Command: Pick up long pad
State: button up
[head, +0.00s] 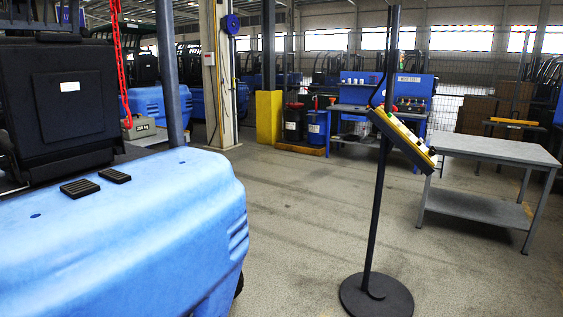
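Two small black ribbed pads lie flat on top of the blue counterweight (150,235) at the lower left. The left pad (80,188) is nearer and looks a little longer than the right pad (115,175). The two lie close together with a narrow gap between them. I cannot tell for sure which one is the long pad. My gripper is not in view, and nothing touches either pad.
A black stand with a round base (377,297) carries a tilted yellow control box (403,140). A grey table (495,150) stands at the right. A red chain (121,60) hangs behind the counterweight, near a dark post (169,80). Open floor (300,210) lies between.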

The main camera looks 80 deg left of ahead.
aim_at(116, 177)
jog(key=u, duration=4.05)
jog(key=i, duration=0.65)
